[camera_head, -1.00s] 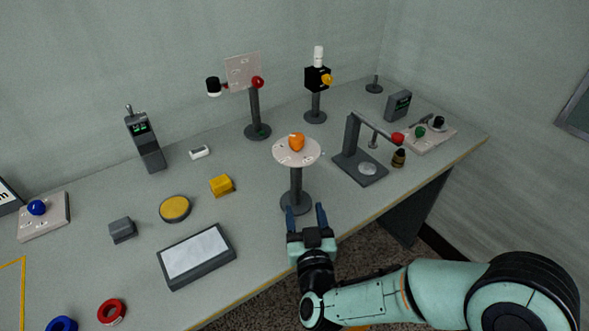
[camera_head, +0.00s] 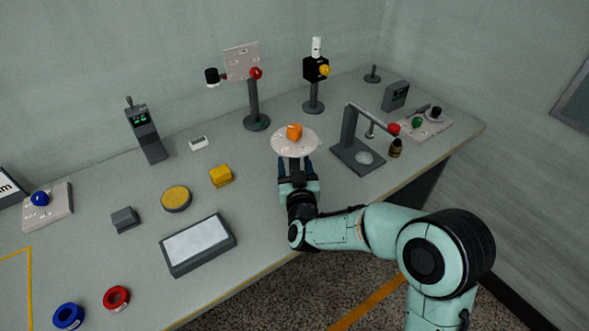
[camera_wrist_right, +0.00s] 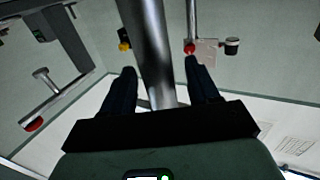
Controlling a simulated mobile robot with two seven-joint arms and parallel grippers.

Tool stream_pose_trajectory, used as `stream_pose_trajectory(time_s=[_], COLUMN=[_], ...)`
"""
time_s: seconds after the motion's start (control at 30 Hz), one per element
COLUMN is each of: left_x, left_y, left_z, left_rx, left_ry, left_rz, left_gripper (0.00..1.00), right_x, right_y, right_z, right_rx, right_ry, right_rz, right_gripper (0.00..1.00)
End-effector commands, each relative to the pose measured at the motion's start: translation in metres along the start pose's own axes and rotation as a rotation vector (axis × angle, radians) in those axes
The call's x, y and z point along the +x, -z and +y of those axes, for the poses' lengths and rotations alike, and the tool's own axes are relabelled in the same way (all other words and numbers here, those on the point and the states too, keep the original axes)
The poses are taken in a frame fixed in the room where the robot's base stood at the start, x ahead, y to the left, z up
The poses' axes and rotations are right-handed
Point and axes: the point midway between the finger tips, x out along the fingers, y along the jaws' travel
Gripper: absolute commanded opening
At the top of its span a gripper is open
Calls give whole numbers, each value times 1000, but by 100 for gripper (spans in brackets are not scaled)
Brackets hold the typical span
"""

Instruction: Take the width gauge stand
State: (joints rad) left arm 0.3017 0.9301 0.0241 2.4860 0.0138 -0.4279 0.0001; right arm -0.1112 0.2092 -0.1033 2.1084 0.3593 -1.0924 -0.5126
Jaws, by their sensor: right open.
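A stand with a round pale top plate (camera_head: 308,146) and an orange piece (camera_head: 294,132) on it is upright near the table's front edge; I take it for the width gauge stand. My right gripper (camera_head: 295,168) is open just below the plate, coming from the front. In the right wrist view, the stand's grey post (camera_wrist_right: 150,40) runs between the two open fingers (camera_wrist_right: 162,78), with gaps beside it. The arm hides the stand's lower post and base in the head view. My left gripper is not in view.
Two taller post stands (camera_head: 252,105) (camera_head: 313,95) are behind. A grey tray-like box (camera_head: 197,245) and yellow block (camera_head: 221,176) lie left.

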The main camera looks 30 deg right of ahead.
Motion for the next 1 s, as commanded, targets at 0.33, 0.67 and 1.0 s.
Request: stream_pose_trajectory(time_s=[0.33,0.67,1.0], left_x=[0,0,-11], left_y=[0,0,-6], left_z=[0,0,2], left_rx=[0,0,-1], left_ry=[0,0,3], left_rz=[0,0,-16], left_gripper=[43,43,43], right_x=[0,1,0], right_y=[0,3,61], right_z=[0,0,0], right_rx=[0,1,6], right_ry=[0,0,-1], right_rz=[0,5,12], right_gripper=[18,0,0])
